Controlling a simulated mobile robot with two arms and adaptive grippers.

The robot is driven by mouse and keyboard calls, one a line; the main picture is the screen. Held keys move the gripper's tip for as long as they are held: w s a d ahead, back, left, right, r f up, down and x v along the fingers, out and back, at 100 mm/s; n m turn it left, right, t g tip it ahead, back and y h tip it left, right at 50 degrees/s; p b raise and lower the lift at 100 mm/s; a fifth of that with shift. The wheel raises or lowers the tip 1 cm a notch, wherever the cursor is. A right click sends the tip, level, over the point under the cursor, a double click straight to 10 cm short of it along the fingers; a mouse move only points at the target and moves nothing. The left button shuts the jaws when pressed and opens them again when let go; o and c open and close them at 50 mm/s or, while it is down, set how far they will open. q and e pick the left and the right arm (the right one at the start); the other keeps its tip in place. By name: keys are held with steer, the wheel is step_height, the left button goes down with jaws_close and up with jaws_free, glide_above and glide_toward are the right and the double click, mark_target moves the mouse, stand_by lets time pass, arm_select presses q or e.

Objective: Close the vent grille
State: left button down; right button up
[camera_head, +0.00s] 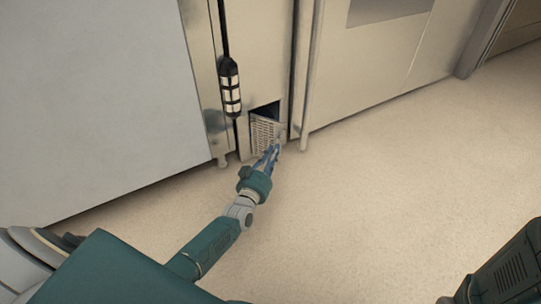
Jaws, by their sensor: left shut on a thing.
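The vent grille (264,135) is a small slotted metal panel low on the front of the narrow steel column between two large units. It is tilted out at its top, and a dark opening (264,111) shows above and behind it. My left gripper (273,151) is at the grille's right side, shut on its edge. The gripper's fingers hide the lower right part of the grille. My right gripper is not in view; only part of my right arm shows at the lower right corner.
A black and white hanging controller (230,87) on a cable hangs just left of and above the grille. A large smooth panel (90,90) stands to the left, and steel oven fronts (350,65) to the right. The pale floor (370,200) is clear.

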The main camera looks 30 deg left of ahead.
arm_select(q)
steer(key=shift+d+f, duration=0.1)
steer(key=shift+d, duration=0.75)
steer(key=c, duration=2)
jaws_free()
steer(key=shift+d+h, duration=0.15)
steer(key=shift+h, duration=0.15)
